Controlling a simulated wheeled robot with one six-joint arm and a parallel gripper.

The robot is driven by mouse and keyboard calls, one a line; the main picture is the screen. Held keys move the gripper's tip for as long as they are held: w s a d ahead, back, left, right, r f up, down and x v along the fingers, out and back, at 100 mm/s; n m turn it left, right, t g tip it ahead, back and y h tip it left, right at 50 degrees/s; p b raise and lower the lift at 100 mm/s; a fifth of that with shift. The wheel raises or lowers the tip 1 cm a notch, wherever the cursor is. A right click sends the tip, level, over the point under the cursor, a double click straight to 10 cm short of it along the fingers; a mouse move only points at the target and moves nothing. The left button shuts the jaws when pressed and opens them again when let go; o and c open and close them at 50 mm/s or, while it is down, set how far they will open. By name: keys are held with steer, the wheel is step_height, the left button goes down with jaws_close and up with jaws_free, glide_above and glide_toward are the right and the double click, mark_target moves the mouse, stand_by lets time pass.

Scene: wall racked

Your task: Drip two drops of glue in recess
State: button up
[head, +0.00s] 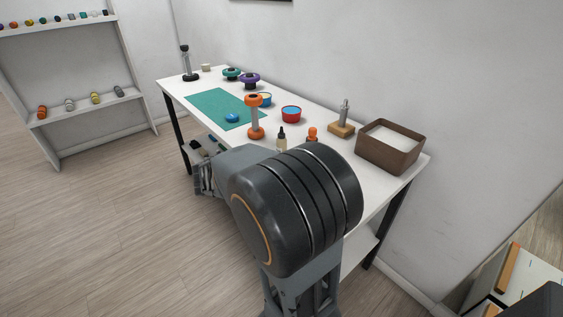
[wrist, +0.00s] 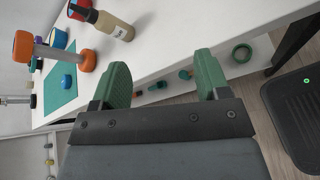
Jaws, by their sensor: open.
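The glue bottle (head: 282,141), cream with a dark tip, stands on the white table in front of the red bowl. In the wrist view the bottle (wrist: 112,25) is at the upper left, beyond the left finger and apart from it. A small round blue piece (head: 232,118) lies on the teal mat; it also shows in the wrist view (wrist: 67,81). I cannot make out a recess in it. My gripper (wrist: 162,72) has green fingers spread wide with nothing between them, beside the table's edge. My arm hides part of the table in the head view.
An orange-ended upright piece (head: 254,117) stands between mat and bottle. A lower shelf holds small parts, including a green ring (wrist: 242,53).

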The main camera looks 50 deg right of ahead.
mark_target(284, 141)
steer(key=w+d+f+n+t+h+b, duration=0.1)
steer(key=w+d+n, duration=0.1)
steer(key=d, duration=0.2)
steer(key=w+d+f+n+t+h+b, duration=0.1)
steer(key=w+d+n+h, duration=0.1)
steer(key=w+d+n, duration=0.1)
steer(key=w+d+f+n+t+h+b, duration=0.1)
steer(key=w+d+n+h+b, duration=0.1)
steer(key=d, duration=0.3)
steer(key=shift+w+d+f+n, duration=0.15)
steer(key=shift+w+f+n, duration=0.05)
steer(key=shift+w, duration=0.2)
steer(key=shift+w+d+f+n, duration=0.1)
steer(key=shift+w+f+n, duration=0.1)
steer(key=shift+w, duration=0.15)
steer(key=shift+w+d, duration=0.25)
steer(key=shift+d, duration=0.85)
steer(key=shift+w+d, duration=0.3)
steer(key=shift+d, duration=0.75)
steer(key=shift+w+d, duration=0.25)
steer(key=shift+d, duration=0.85)
steer(key=c, duration=1.1)
